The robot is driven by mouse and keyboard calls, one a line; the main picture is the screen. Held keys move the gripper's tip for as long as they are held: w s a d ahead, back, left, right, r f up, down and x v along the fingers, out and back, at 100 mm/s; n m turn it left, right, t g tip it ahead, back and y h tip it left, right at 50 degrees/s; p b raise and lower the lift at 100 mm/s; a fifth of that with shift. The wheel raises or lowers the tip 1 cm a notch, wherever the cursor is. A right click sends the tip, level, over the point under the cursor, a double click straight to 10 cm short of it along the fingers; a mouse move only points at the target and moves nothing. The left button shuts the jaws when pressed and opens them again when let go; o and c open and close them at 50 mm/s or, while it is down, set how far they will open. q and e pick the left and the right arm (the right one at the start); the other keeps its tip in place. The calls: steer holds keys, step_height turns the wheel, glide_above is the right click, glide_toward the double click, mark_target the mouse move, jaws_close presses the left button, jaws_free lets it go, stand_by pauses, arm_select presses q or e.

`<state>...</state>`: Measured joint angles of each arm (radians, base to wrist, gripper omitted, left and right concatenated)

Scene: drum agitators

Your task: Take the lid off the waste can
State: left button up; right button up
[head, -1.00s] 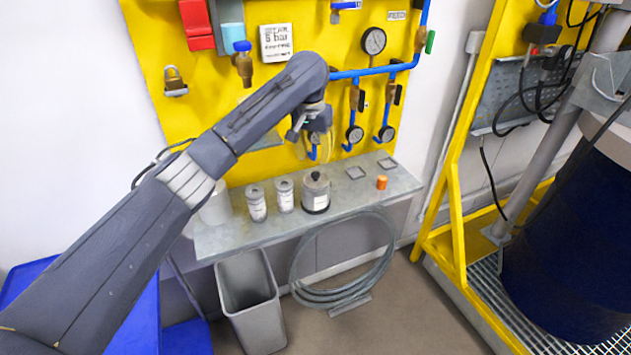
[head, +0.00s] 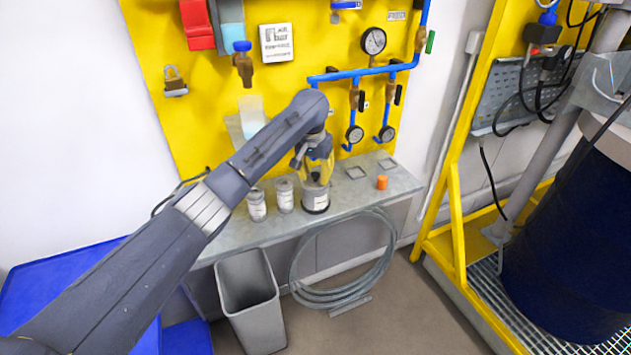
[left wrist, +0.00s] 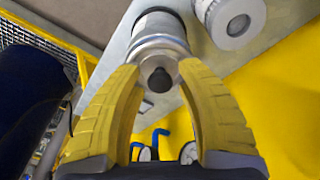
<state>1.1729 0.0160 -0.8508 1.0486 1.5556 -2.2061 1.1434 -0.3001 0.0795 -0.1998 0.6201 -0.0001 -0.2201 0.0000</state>
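The waste can (head: 316,203) is a metal can with a pale label, standing upright on the grey bench. Its lid (left wrist: 157,52) has a dark knob (left wrist: 161,80) on top, seen from above in the left wrist view. My left gripper (head: 316,180) is directly over the can, pointing down. Its yellow fingers (left wrist: 158,68) are open, one on each side of the knob, with a gap visible around it. Whether the tips touch the lid's rim I cannot tell. In the head view the fingers partly hide the lid. My right gripper is not in view.
Two smaller labelled cans (head: 257,205) (head: 285,197) stand left of the waste can on the bench (head: 345,204). An orange object (head: 382,182) is to the right. Blue pipes with gauges (head: 355,134) are behind. A grey bin (head: 250,298) and a coiled hose (head: 345,265) are below.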

arm_select(q)
jaws_close()
stand_by(0.3)
stand_by(0.4)
